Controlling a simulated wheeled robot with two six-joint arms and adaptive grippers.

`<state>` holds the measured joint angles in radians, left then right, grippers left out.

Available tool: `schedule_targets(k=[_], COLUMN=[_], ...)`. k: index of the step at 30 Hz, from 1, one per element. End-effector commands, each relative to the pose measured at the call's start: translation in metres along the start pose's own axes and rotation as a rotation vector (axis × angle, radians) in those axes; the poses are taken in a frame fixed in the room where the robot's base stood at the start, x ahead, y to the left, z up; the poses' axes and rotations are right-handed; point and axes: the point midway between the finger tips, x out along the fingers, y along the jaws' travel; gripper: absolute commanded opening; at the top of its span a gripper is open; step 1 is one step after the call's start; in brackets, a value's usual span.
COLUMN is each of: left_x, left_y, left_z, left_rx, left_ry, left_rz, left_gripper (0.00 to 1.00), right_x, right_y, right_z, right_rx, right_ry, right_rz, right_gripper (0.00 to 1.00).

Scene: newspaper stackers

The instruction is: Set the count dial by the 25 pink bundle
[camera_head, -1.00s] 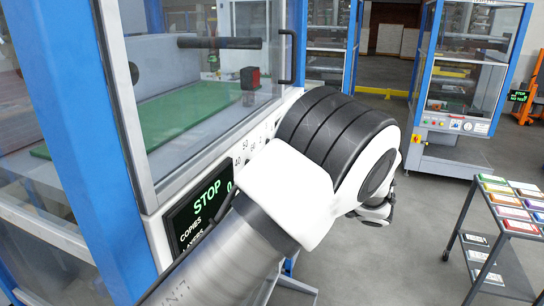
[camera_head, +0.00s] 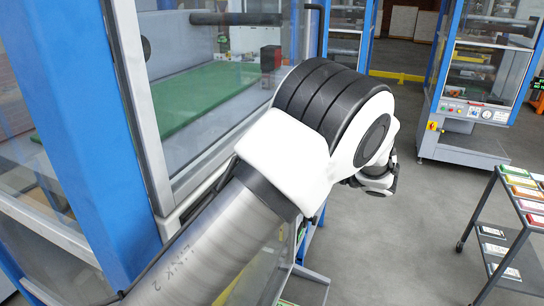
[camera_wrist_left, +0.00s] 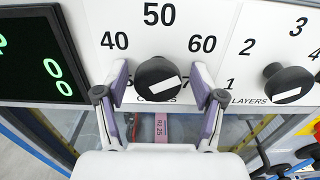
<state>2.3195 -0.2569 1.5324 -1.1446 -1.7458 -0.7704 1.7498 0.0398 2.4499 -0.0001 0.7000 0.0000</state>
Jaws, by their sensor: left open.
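In the left wrist view, the black count dial (camera_wrist_left: 158,78) is on the white panel, with 40, 50 and 60 printed around it and a white bar on its face. My left gripper (camera_wrist_left: 160,85) is open, with one finger on each side of the dial. I cannot tell whether the fingers touch it. A pink bundle marked 25 (camera_wrist_left: 162,130) shows below the panel, partly hidden by the gripper. In the head view, my left arm covers the panel and dial, and its fingers do not show. My right gripper is not in view.
The black LAYERS dial (camera_wrist_left: 288,83) is right of the count dial. A dark display (camera_wrist_left: 38,52) with green digits is at left. In the head view, a trolley (camera_head: 522,225) with coloured stacks stands at right, and another machine (camera_head: 470,105) stands behind it.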

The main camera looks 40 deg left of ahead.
Motion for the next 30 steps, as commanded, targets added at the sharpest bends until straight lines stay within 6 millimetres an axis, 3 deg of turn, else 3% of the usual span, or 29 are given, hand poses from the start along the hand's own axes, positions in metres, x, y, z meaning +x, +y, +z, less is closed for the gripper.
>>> schedule_targets(k=[2, 7, 30], left_x=[-0.0003, -0.0003, 0.0005], left_y=[0.0001, 0.0001, 0.0002], left_z=[0.0004, 0.0005, 0.0003], left_rx=[0.000, 0.000, -0.008], left_ry=[-0.001, -0.001, 0.000], left_rz=[0.000, 0.000, 0.001], left_gripper=[0.67, 0.08, 0.08], right_x=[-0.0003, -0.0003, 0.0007], right_y=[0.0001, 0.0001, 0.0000], right_z=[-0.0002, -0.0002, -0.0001], right_rx=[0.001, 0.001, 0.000], right_ry=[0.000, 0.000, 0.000], right_rz=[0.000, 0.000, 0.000], right_gripper=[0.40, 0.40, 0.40])
